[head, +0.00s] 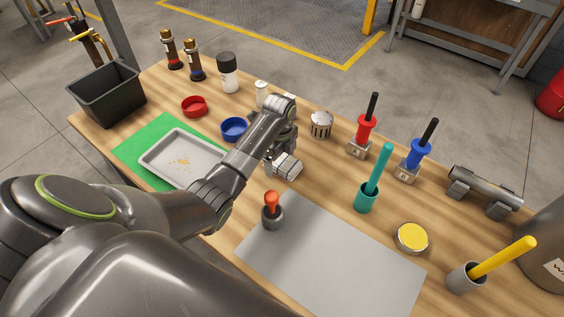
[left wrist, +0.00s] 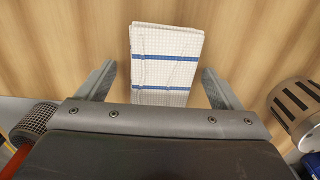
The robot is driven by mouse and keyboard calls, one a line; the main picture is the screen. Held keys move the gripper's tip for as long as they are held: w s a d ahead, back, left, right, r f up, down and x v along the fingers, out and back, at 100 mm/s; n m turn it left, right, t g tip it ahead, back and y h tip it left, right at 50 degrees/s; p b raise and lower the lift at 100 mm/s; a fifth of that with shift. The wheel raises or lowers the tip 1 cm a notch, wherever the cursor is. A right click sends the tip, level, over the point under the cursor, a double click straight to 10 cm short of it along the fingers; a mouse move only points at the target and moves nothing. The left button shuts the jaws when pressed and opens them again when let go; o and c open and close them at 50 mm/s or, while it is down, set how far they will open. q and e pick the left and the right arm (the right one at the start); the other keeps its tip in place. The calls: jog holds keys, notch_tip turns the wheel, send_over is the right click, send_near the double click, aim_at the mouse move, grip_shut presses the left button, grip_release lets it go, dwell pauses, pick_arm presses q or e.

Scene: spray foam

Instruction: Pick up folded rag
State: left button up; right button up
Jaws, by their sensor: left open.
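The folded rag (left wrist: 165,50) is white with a fine grid weave and two blue stripes. It lies flat on the wooden table in the left wrist view. My left gripper (left wrist: 160,85) is open, with one finger to either side of the rag and bare wood showing between each finger and its edges. The near end of the rag is hidden by the gripper body. In the head view my left gripper (head: 284,165) hangs over the middle of the table, and I cannot clearly make out the rag there. My right gripper is not in view.
A vented metal cup (head: 321,124) and an orange-handled tool (head: 271,210) stand close to the left gripper. A blue dish (head: 234,129) and a metal tray (head: 165,172) lie left. A teal tool (head: 372,180) stands right. The grey mat (head: 335,262) is mostly clear.

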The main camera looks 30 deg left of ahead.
aim_at(280, 160)
pick_arm(q)
jog(key=shift+f, duration=0.2)
jog(key=c, duration=1.1)
jog(key=shift+o, duration=0.2)
notch_tip(280, 160, up, 9)
jog(key=shift+f, duration=0.1)
jog(key=shift+r+p, duration=0.7)
jog(key=shift+p, duration=0.05)
